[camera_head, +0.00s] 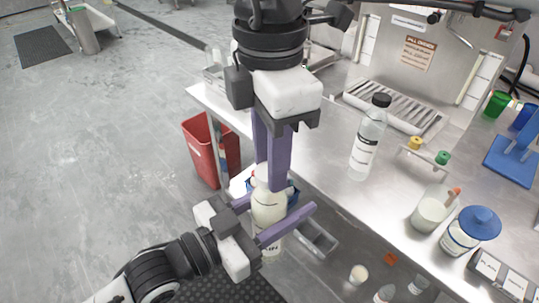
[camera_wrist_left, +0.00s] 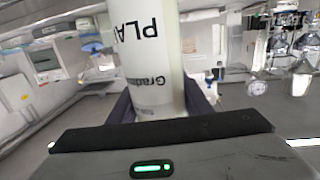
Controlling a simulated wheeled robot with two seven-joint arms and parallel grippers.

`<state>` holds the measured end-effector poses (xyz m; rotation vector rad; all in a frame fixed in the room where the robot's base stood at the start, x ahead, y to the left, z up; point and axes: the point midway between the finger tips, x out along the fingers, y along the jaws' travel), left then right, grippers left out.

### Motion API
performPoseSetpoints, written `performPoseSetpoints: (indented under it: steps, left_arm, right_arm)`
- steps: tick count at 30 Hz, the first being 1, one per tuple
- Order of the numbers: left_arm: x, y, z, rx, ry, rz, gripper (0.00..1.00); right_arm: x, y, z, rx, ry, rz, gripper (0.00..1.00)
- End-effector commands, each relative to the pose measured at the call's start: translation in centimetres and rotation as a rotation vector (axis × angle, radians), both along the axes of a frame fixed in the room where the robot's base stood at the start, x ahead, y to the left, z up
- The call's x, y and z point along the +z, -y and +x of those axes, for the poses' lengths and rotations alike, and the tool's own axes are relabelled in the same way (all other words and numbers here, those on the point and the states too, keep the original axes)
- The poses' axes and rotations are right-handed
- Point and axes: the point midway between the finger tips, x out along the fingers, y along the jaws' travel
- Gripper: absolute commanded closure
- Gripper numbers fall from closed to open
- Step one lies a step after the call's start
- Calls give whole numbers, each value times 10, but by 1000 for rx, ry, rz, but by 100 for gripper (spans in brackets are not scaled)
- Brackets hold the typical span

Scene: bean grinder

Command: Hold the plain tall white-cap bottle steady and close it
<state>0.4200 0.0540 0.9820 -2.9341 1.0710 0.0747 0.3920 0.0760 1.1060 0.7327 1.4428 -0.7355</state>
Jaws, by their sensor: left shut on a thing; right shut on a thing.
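The plain tall bottle (camera_head: 268,210) is cream-white and stands upright in front of the counter edge, held in the air. My left gripper (camera_head: 275,215) is shut around its body from the left. In the left wrist view the bottle (camera_wrist_left: 150,50) fills the middle, with "PLA" lettering upside down on it, between the fingers. My right gripper (camera_head: 270,180) comes from above, its purple fingers pointing down and shut at the bottle's top. The white cap is mostly hidden by these fingers, so its seating on the neck cannot be told.
The steel counter (camera_head: 325,185) lies to the right, with a clear black-capped bottle (camera_head: 367,140), a beaker (camera_head: 432,210) and a blue-lidded jar (camera_head: 465,232). A red bin (camera_head: 203,150) stands behind on the left. Open floor (camera_head: 90,130) lies at left.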

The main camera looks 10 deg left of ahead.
Motion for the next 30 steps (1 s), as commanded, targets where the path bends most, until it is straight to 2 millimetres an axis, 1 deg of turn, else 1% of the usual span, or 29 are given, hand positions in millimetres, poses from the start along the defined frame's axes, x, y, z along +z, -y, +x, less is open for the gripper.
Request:
performPoseSetpoints:
  steps: [1, 3, 9, 13, 14, 15, 17, 26, 30]
  left_arm:
    - [2, 0, 0, -1, 4, -2, 100]
    - [2, 0, 0, -1, 4, -2, 100]
    - [2, 0, 0, -1, 4, -2, 100]
    - [1, 0, 0, -1, 3, -1, 100]
    - [1, 0, 0, -1, 3, -1, 100]
    - [1, 0, 0, -1, 3, -1, 100]
    - [2, 0, 0, -1, 4, -2, 100]
    - [2, 0, 0, 0, 5, -3, 100]
    - [3, 0, 0, 0, 5, -3, 100]
  right_arm:
    - [1, 0, 1, -106, 7, 1, 91]
    - [1, 1, 1, -265, 6, 0, 91]
    - [2, 1, 0, -647, 11, -3, 91]
    - [0, 0, -2, -628, 1, -2, 91]
    - [0, 0, -2, -627, 1, -2, 69]
    - [0, 0, -2, -627, 0, -2, 62]
    - [0, 0, -2, -626, 0, -2, 52]
    - [0, 0, -2, -623, -1, -3, 52]
    - [9, 0, -2, -624, 1, -2, 52]
